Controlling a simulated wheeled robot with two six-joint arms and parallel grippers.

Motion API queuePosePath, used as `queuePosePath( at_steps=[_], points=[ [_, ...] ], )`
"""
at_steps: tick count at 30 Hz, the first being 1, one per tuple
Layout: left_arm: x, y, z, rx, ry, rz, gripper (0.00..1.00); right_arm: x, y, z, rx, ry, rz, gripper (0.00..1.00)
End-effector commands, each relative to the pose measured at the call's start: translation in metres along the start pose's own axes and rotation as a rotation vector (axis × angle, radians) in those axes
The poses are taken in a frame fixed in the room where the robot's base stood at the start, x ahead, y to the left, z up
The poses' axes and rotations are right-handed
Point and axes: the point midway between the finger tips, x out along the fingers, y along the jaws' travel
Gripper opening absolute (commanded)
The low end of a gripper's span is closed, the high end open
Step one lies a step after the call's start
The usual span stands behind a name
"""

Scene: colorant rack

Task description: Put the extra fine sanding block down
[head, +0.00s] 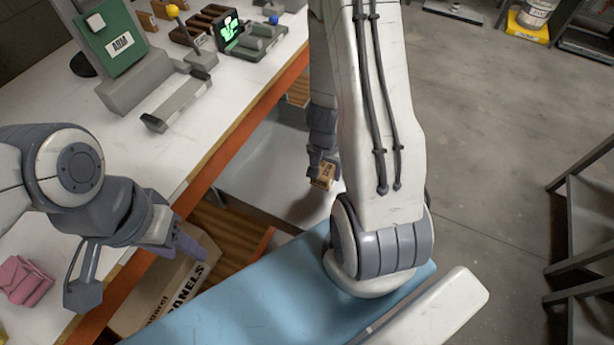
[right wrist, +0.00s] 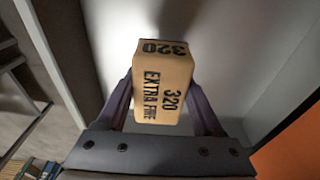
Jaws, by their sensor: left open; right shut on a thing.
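The extra fine sanding block (right wrist: 163,84) is tan with black "320" and "EXTRA FINE" lettering, seen close in the right wrist view. My right gripper (right wrist: 163,100) is shut on it, one finger on each side. In the head view the block (head: 323,176) hangs from my right gripper (head: 322,166), over a grey surface (head: 262,168) lower than the bench top. Whether the block touches that surface I cannot tell. My left gripper (head: 135,262) is open and empty near the front edge of the white bench.
A cardboard box (head: 175,290) stands below the bench. Shelving (head: 590,220) stands at right; the floor between is clear.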

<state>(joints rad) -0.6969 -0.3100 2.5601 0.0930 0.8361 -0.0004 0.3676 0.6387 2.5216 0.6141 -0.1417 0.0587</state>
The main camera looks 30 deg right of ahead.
Motion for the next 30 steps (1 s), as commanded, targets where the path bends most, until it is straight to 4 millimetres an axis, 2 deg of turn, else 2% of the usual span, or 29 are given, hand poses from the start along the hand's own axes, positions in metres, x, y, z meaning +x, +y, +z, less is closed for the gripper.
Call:
queuePosePath(
  at_steps=[1,3,13,17,24,30],
  points=[
    [0.011,-0.001,0.001,0.0,0.0,0.0,0.5,0.007,-0.005,0.0,0.001,0.002,-0.009,0.08],
    [-0.002,0.0,0.0,0.0,0.0,0.0,0.5,0.008,-0.016,-0.004,-0.004,-0.003,-0.003,0.08],
    [-0.024,0.002,-0.001,0.0,0.0,0.0,0.5,0.038,-0.061,-0.017,-0.002,-0.002,-0.003,0.08],
    [-0.024,0.002,-0.001,0.0,0.0,0.0,0.5,0.046,-0.068,-0.018,-0.001,-0.002,-0.003,0.08],
    [0.005,0.0,0.0,0.0,0.0,0.0,0.5,0.082,-0.068,-0.014,-0.002,-0.001,-0.002,0.08],
    [0.006,0.0,0.0,0.0,0.0,0.0,0.5,0.086,-0.069,-0.014,0.0,-0.001,-0.003,0.08]
  ],
)
